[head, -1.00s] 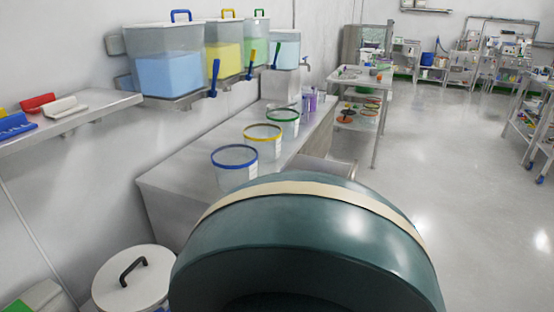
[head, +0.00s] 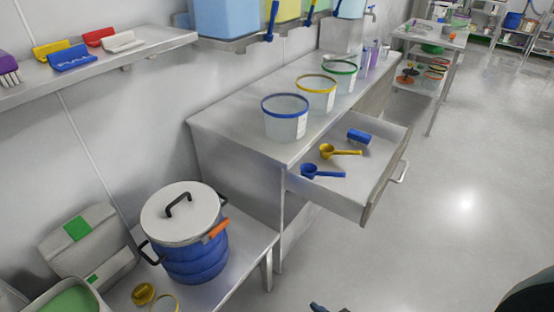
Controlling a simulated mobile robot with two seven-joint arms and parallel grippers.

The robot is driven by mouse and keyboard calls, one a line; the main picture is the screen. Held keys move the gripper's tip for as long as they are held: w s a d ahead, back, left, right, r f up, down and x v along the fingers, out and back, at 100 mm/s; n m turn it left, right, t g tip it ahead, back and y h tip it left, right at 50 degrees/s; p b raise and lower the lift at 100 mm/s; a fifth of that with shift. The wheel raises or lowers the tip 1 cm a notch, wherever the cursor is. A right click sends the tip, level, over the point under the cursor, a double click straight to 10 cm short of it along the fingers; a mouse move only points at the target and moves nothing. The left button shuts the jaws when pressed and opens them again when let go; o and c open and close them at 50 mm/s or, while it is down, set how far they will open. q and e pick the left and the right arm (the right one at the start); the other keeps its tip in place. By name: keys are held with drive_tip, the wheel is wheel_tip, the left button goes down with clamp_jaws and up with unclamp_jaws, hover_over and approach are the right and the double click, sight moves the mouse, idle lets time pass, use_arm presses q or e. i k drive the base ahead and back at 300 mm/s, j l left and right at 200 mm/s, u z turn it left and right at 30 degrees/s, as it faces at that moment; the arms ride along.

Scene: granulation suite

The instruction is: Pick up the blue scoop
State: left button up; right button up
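The blue scoop (head: 322,172) lies in the open drawer (head: 350,203) under the counter, near the drawer's left front part. Its bowl is at the left and its handle points right. A yellow scoop (head: 340,151) lies just behind it, and a blue block-like item (head: 359,136) lies farther back. Nothing covers the blue scoop. Neither of my grippers can be made out. A small dark piece at the bottom edge is too cut off to identify.
Tubs with blue (head: 286,119), yellow (head: 316,95) and green (head: 340,76) rims stand on the counter (head: 225,118). A blue lidded drum (head: 195,262) stands on a low bench at left. The drawer's handle (head: 399,172) sticks out at right. Floor right of the drawer is clear.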

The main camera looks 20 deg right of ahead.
sight(308, 171)
drive_tip(key=z, duration=0.8)
